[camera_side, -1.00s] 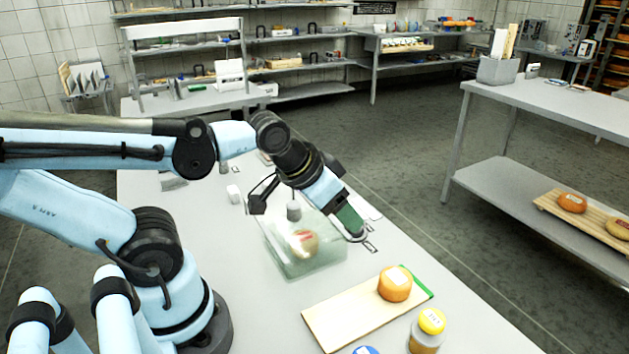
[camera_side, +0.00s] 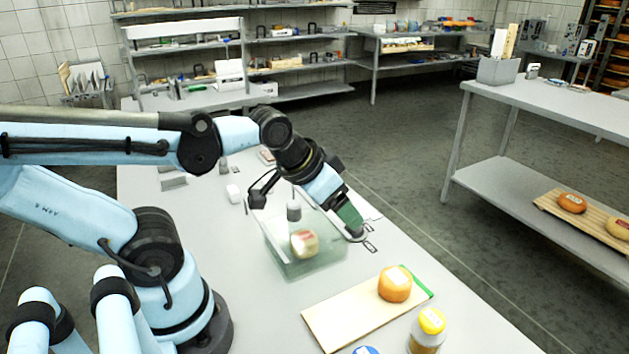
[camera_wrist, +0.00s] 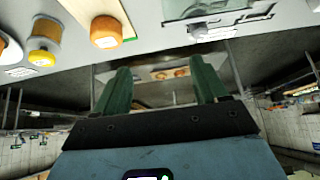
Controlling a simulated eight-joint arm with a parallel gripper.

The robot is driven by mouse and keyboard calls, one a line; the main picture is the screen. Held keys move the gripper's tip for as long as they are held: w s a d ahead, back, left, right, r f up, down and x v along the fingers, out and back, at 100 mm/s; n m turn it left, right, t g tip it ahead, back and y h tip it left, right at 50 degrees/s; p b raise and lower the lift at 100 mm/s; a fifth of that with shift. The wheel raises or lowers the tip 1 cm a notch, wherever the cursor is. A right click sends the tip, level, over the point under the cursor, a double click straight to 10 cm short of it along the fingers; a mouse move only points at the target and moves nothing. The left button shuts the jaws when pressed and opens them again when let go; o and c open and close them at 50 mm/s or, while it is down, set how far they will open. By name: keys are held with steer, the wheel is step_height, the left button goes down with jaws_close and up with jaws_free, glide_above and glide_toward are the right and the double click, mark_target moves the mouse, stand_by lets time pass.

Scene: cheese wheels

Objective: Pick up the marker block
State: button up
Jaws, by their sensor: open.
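My gripper (camera_side: 350,222) has green fingers and is open and empty. In the side view it hangs over the right rim of a clear tank (camera_side: 290,270) on the grey table. In the wrist view the two fingers of my gripper (camera_wrist: 162,88) stand apart with nothing between them. A small white block (camera_side: 233,193) lies on the table left of the tank, apart from my gripper. I cannot tell whether it is the marker block; no block is clearly marked as such.
A pale round cheese (camera_side: 304,243) sits in the tank, with a grey cylinder (camera_side: 293,211) above it. An orange cheese (camera_side: 395,284) rests on a wooden board (camera_side: 345,318) in front. A yellow-lidded jar (camera_side: 428,335) stands beside the board. A second table (camera_side: 560,105) is at right.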

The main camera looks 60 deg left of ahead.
steer(key=w+a+r+g+y, duration=0.1)
steer(key=w+a+r+g, duration=0.1)
steer(key=a, duration=0.7)
steer(key=g+h, duration=0.1)
steer(key=g, duration=0.4)
glide_above(234, 195)
steer(key=w+a, duration=0.2)
step_height(234, 195, down, 3)
steer(key=f, duration=1.1)
steer(key=shift+s+f, duration=0.2)
steer(key=shift+s, duration=0.05)
steer(key=c, duration=1.1)
steer(key=shift+c, duration=0.2)
